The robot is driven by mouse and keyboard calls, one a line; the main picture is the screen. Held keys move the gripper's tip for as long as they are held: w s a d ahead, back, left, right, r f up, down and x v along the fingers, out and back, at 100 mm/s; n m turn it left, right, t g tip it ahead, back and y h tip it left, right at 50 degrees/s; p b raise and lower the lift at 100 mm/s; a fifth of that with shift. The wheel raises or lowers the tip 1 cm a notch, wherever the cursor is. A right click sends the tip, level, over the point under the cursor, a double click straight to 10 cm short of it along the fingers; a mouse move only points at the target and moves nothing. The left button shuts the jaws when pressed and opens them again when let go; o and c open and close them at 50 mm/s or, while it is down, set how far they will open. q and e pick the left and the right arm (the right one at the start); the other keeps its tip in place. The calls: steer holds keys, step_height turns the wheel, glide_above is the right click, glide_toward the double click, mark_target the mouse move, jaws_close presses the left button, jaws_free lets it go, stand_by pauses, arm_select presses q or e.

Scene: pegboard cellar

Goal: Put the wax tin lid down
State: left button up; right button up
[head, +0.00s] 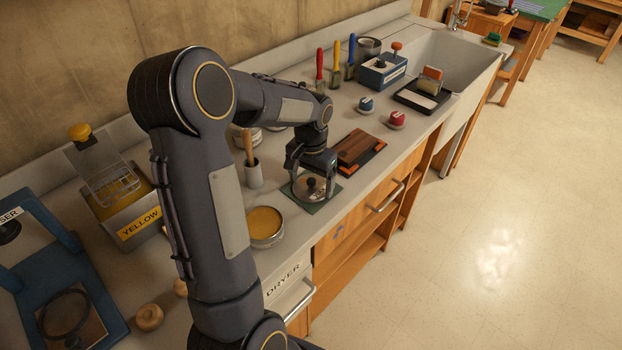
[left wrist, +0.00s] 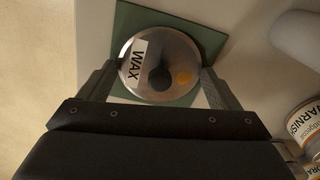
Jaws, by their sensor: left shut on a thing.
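The wax tin lid (left wrist: 150,52) is a round metal disc with a dark knob and a WAX label. My left gripper (head: 314,188) is shut on it, with one finger on each side of its rim; the wrist view shows both fingers (left wrist: 160,78). The lid is level, over the green square mat (head: 327,201), on it or just above it; I cannot tell which. The mat's corners show around the lid in the left wrist view (left wrist: 127,18). The open tin of yellow wax (head: 265,241) stands on the counter, left of the mat. My right gripper is not in view.
A grey cup with a wooden-handled tool (head: 254,174) stands behind the mat. A dark wooden block on a tray (head: 358,150) lies to its right. A varnish can (left wrist: 308,122) shows in the wrist view. The counter's front edge is close to the mat.

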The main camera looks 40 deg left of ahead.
mark_target(311, 180)
arm_select(q)
steer(key=shift+f, duration=0.2)
steer(key=o, duration=0.8)
step_height(311, 180, up, 11)
steer(key=s+d+r+t+h, duration=0.2)
steer(key=s+d+r+t, duration=0.15)
steer(key=s+d, duration=0.6)
steer(key=s+d+f, duration=0.1)
steer(key=s+d, duration=0.1)
steer(key=s, duration=0.1)
steer(key=s+d+f+t+h, duration=0.1)
steer(key=s+d, duration=0.1)
steer(key=s, duration=0.2)
steer(key=s+d+f+t, duration=0.1)
steer(key=s+d+f, duration=0.1)
steer(key=s, duration=0.1)
steer(key=shift+s+d+f+n+h, duration=0.1)
steer(key=shift+s+d+n+h, duration=0.2)
steer(key=shift+d+h, duration=0.1)
steer(key=shift+a, duration=0.1)
